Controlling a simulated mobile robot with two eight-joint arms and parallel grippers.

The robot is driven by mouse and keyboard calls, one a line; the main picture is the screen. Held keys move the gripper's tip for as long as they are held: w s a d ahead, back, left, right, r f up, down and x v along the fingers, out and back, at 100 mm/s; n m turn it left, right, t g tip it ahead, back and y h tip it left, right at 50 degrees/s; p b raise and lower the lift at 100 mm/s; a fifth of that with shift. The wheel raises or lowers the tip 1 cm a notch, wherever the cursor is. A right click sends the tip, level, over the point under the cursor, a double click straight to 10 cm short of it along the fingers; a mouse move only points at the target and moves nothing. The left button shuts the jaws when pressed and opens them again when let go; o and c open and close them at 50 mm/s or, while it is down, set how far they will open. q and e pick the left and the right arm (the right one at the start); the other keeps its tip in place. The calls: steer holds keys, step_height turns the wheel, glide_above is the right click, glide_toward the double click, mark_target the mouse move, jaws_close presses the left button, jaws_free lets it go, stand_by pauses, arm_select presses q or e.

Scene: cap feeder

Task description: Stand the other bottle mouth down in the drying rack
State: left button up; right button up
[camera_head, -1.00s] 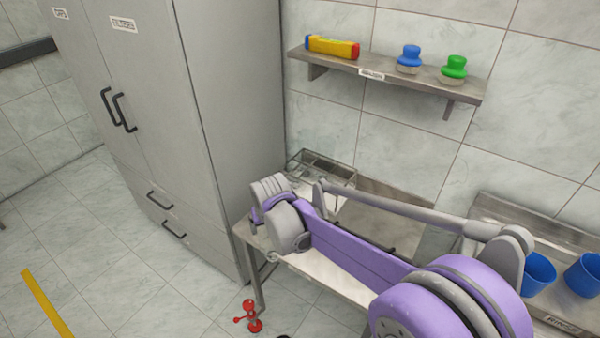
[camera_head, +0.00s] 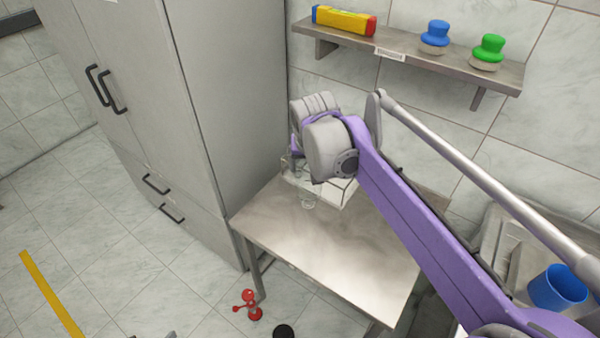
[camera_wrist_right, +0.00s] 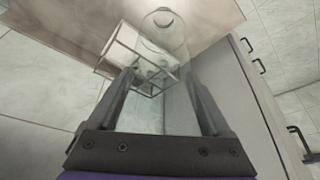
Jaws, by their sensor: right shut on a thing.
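My right gripper (camera_wrist_right: 164,100) is shut on a clear glass bottle (camera_wrist_right: 166,42), which lies between its two fingers and reaches away from the wrist. A round end with a ring shows at the bottle's far end. In the head view the bottle (camera_head: 308,198) is a faint clear shape below my right wrist, which hides the fingers. The wire drying rack (camera_wrist_right: 107,57) is behind and beside the bottle; part of the rack (camera_head: 345,192) shows below my wrist in the head view. I cannot tell whether another bottle stands in it. My left gripper is not in view.
The steel table (camera_head: 310,240) is clear in front of the rack. A tall grey cabinet (camera_head: 225,90) stands close on its left. A wall shelf (camera_head: 420,60) holds a coloured box and two knobbed items. A blue cup (camera_head: 557,287) is at the right.

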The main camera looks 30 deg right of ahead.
steer(key=w+d, duration=0.4)
steer(key=d, duration=0.4)
steer(key=w+d, duration=0.4)
steer(key=d, duration=0.4)
arm_select(q)
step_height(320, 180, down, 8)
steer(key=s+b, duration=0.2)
steer(key=b, duration=0.4)
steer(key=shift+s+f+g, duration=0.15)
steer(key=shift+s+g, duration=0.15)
arm_select(e)
step_height(320, 180, down, 14)
steer(key=shift+w+d+r, duration=0.2)
steer(key=shift+w+d, duration=0.05)
steer(key=shift+w, duration=0.05)
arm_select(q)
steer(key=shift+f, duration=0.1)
arm_select(e)
steer(key=shift+f, duration=0.2)
arm_select(q)
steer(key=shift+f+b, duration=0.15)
steer(key=shift+b, duration=0.2)
arm_select(e)
steer(key=shift+f, duration=0.3)
steer(key=o, duration=1.1)
steer(key=shift+r, duration=0.1)
